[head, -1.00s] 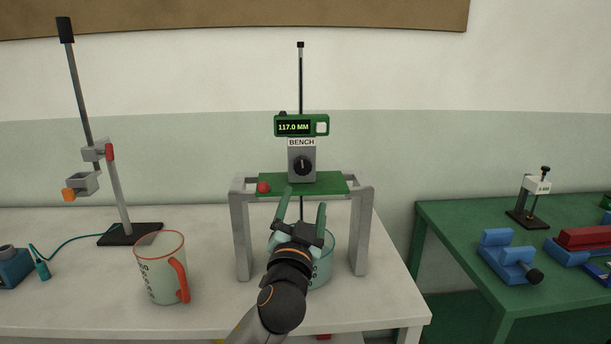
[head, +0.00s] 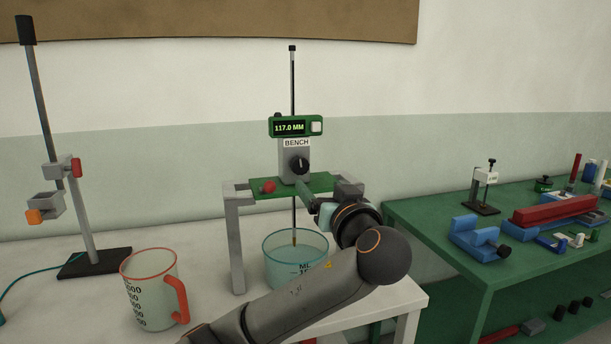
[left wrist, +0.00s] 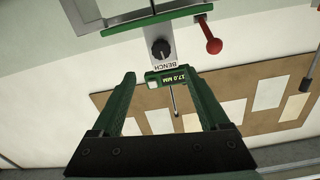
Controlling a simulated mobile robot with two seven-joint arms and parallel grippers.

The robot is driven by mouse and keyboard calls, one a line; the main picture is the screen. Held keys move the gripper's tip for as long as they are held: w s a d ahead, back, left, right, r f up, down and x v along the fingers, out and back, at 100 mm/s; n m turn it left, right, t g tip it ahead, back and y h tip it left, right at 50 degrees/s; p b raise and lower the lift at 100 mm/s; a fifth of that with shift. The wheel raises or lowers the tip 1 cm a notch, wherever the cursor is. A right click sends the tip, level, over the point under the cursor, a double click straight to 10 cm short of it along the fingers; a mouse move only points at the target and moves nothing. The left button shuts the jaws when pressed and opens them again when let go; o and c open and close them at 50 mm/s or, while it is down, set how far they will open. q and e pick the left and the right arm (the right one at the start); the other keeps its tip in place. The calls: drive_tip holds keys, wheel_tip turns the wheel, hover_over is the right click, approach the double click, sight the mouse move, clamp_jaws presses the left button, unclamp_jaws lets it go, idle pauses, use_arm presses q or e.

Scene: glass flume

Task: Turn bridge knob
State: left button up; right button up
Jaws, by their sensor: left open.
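The bridge knob (head: 299,164) is a black round dial with a pale pointer mark, roughly upright, on a grey block labelled BENCH (head: 296,143). The block stands on the green bridge plate (head: 262,194). A green readout (head: 289,127) above shows 117.0 MM. My left gripper (head: 311,187) is just below and right of the knob, partly hidden by its own wrist. In the left wrist view the knob (left wrist: 160,48) appears upside down, beyond the open green fingers (left wrist: 160,82) and roughly centred between them. Nothing is between the fingers. My right gripper is not in view.
A glass beaker (head: 280,268) stands under the bridge. A red-rimmed jug (head: 145,290) and a clamp stand (head: 90,263) are at left. A green table (head: 430,222) with tools is at right.

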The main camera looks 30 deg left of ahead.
sight(301, 167)
use_arm(q)
drive_tip(key=p+x, duration=0.2)
drive_tip(key=x, duration=1)
drive_tip(key=shift+a, duration=0.25)
clamp_jaws()
